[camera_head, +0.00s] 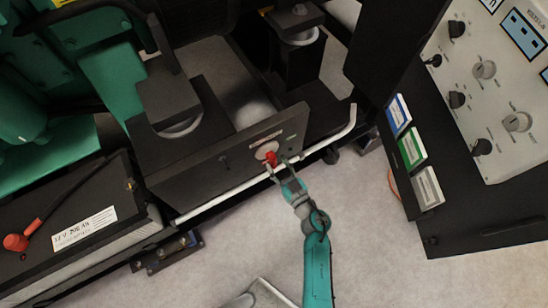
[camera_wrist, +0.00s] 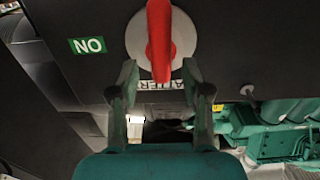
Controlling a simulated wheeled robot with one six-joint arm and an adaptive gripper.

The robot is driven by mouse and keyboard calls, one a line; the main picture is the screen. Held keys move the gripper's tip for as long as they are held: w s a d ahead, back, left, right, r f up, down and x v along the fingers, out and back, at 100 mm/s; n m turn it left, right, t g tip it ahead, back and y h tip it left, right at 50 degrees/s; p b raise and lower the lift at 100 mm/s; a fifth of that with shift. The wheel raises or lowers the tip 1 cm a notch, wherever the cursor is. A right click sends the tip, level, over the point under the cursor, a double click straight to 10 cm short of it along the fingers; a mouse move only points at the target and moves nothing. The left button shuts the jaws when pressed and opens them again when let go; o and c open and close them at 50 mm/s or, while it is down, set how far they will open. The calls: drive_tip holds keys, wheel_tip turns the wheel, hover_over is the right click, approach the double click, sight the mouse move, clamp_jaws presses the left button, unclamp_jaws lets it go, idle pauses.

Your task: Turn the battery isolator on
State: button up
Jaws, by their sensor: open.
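The battery isolator has a red handle (camera_head: 271,158) on a pale round plate, on a dark upright panel (camera_head: 215,160). In the wrist view the red handle (camera_wrist: 159,40) stands vertical in front of its pale disc (camera_wrist: 181,38). A partly hidden label (camera_wrist: 158,84), which looks upside down, lies below the disc. My gripper (camera_head: 281,170) is close in front of the handle. In the wrist view its open fingertips (camera_wrist: 159,76) lie on either side of the handle's lower end, with gaps on both sides.
A pale rail (camera_head: 240,187) runs along the panel's lower edge, near my gripper. A battery (camera_head: 80,225) with a red terminal cap is at lower left. A control cabinet (camera_head: 480,200) with knobs stands at right. Pale floor (camera_head: 375,245) is clear between.

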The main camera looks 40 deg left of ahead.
sight(275, 162)
drive_tip(key=shift+x, duration=1.55)
drive_tip(key=c, duration=0.9)
drive_tip(key=shift+o, duration=0.2)
